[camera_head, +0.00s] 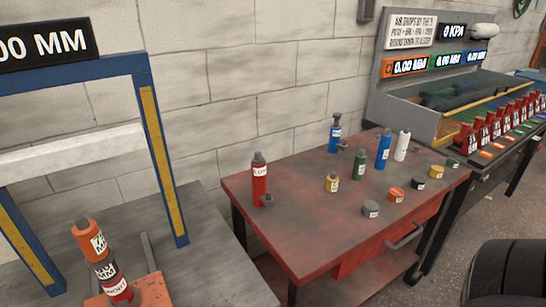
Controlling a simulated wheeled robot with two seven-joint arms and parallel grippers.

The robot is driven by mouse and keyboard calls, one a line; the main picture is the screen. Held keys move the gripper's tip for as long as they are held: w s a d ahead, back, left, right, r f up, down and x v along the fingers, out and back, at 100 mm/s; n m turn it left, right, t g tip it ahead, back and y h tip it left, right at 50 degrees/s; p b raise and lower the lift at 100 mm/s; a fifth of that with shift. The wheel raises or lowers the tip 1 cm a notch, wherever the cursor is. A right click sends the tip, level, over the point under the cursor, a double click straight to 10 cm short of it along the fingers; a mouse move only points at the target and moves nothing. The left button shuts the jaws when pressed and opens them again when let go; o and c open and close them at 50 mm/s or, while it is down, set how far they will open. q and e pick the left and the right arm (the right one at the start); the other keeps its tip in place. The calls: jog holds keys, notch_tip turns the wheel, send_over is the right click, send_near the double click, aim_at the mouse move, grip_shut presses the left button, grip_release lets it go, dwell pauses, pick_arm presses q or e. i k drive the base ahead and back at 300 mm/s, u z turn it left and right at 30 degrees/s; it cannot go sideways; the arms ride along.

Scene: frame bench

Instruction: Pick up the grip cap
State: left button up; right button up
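Several short round cap-like pieces lie on the red table; I cannot tell from their labels which is the grip cap. They are a grey one (371,209) near the front, an orange one (396,195), a black one (418,183), a yellow one (436,172) and a dark green one (452,163) in a slanting row towards the back right. Each stands apart from the others. Neither of my grippers is in view.
The red table (310,235) also bears a red cylinder (260,180), a short yellow one (332,182), a green one (359,165), blue ones (383,150) and a white one (402,146). A blue frame (165,150) stands left. A tire (510,275) is front right.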

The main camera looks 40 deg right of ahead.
aim_at(452, 163)
jog(key=z, duration=3.35)
jog(key=i, duration=3.25)
jog(key=u, duration=2.2)
